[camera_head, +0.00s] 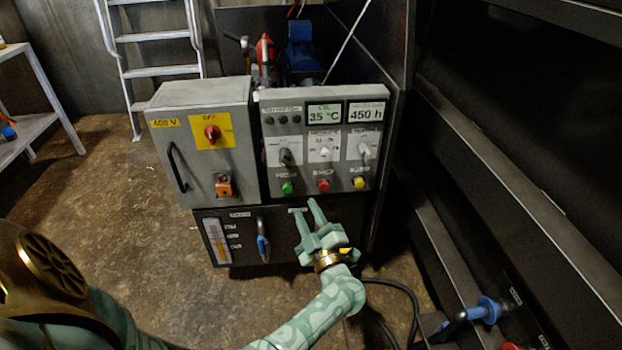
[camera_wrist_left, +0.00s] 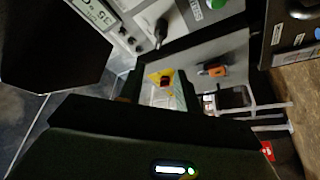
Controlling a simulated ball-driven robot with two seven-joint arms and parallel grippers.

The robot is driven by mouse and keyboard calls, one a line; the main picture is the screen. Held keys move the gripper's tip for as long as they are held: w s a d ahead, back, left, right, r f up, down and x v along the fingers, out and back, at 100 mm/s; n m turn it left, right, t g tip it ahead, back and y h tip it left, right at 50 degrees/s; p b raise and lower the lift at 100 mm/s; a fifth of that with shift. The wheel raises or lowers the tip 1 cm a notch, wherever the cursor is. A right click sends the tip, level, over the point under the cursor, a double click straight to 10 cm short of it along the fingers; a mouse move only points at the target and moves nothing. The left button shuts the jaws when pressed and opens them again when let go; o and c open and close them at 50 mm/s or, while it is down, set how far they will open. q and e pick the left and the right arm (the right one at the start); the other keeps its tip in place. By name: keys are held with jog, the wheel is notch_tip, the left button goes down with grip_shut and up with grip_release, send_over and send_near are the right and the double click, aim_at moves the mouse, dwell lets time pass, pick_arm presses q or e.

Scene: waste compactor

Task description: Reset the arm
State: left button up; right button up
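My left gripper (camera_head: 304,207) is pale green. It is in front of the lower black panel of the control cabinet, below the row of push buttons. Its two fingers point up and stand apart with nothing visible between them, so it is open and empty. My left forearm comes in from the bottom of the head view. The left wrist view shows the cabinet face tilted, with the yellow switch plate (camera_wrist_left: 160,77) and the orange padlock (camera_wrist_left: 217,71). My right gripper is not in view.
The grey cabinet (camera_head: 201,143) has a red rotary switch (camera_head: 212,132). Green (camera_head: 287,188), red and yellow buttons sit beside it. A blue-handled lever (camera_head: 263,246) is below. A white ladder (camera_head: 157,38) stands behind. Dark beams and a blue valve (camera_head: 487,310) are at right.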

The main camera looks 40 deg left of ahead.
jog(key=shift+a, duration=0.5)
